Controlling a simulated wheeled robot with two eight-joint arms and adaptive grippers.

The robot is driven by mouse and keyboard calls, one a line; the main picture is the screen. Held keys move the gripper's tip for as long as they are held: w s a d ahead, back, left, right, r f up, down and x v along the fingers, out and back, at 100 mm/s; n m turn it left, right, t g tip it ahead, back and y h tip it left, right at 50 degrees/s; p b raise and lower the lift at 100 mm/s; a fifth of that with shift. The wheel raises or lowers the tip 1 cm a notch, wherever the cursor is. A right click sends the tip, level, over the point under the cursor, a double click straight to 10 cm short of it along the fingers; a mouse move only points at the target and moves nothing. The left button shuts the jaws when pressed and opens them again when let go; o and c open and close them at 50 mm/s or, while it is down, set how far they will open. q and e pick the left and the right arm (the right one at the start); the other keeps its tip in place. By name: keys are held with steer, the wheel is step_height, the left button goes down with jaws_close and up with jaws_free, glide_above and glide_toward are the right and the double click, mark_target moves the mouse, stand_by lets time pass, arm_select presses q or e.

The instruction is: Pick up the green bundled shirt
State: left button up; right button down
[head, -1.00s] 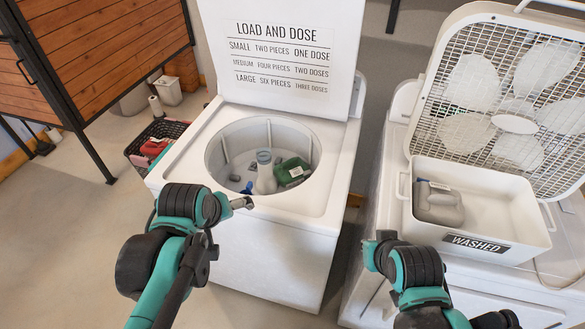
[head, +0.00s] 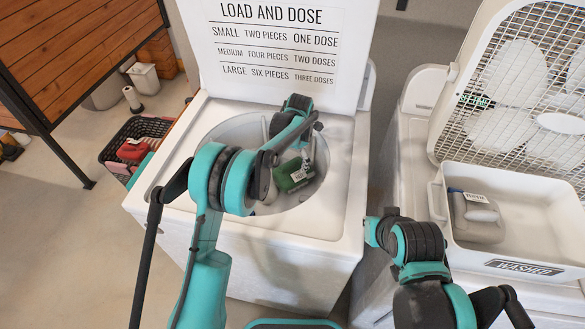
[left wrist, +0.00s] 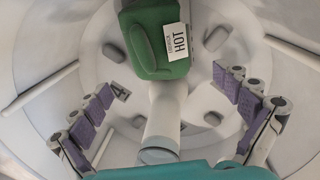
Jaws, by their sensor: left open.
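The green bundled shirt (head: 293,175) lies in the open drum of the white washer, at the right side of the drum in the head view. In the left wrist view the green bundle (left wrist: 150,42) is at the top centre, with a white tag reading HOT. My left arm reaches over the drum. My left gripper (left wrist: 170,82) is open and empty, its purple-padded fingers spread to the left and right below the bundle in the picture. The gripper is apart from the bundle. My right arm shows at the lower right, but I see no fingers of it.
A white centre post (left wrist: 161,125) stands in the drum near the bundle. The washer's rim (head: 320,215) surrounds it. At right, a WASHED bin (head: 522,267) holds a grey bundle (head: 476,217) before a white fan (head: 510,95). A dark basket (head: 120,150) stands on the floor at left.

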mark_target(293, 170)
arm_select(q)
steer(key=shift+w+d+f+n, duration=0.25)
steer(key=shift+w+f+n, duration=0.05)
steer(key=shift+f, duration=0.4)
arm_select(e)
steer(key=shift+w, duration=0.15)
arm_select(q)
steer(key=shift+w+f, duration=0.1)
steer(key=shift+f, duration=0.25)
arm_select(e)
steer(key=shift+f, duration=0.15)
arm_select(q)
steer(key=shift+f+b, duration=0.55)
steer(key=shift+f, duration=0.4)
arm_select(e)
steer(key=shift+f, duration=0.35)
arm_select(q)
steer(key=f+b, duration=0.1)
steer(key=f, duration=0.2)
steer(key=w+f+b, duration=0.1)
steer(key=f, duration=0.1)
steer(key=shift+a+f+b, duration=0.15)
steer(key=shift+f+b, duration=0.05)
steer(key=shift+b, duration=0.15)
arm_select(e)
step_height(293, 170, down, 3)
steer(key=shift+r, duration=0.1)
arm_select(q)
steer(key=shift+r, duration=0.1)
